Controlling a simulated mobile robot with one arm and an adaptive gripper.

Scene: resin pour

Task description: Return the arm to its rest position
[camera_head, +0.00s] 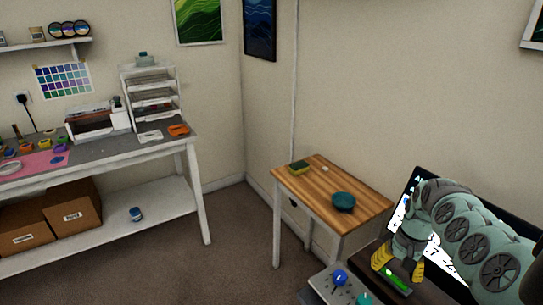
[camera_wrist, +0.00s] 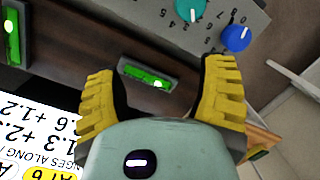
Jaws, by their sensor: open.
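My gripper (camera_wrist: 160,88) is open in the wrist view, with its two yellow fingers spread apart and nothing between them. In the head view my gripper (camera_head: 397,268) hangs at the lower right, pointing down in front of a dark panel with a lit green display (camera_head: 397,280). The same kind of green display (camera_wrist: 147,76) shows beyond the fingers in the wrist view. My arm is bent at the right edge of the head view, and its further links are cut off by the frame.
A grey control box with a blue knob (camera_head: 340,277) and a teal knob (camera_head: 364,299) stands left of my gripper. A white workbench (camera_head: 190,138) stands at left. Carpet between them is clear.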

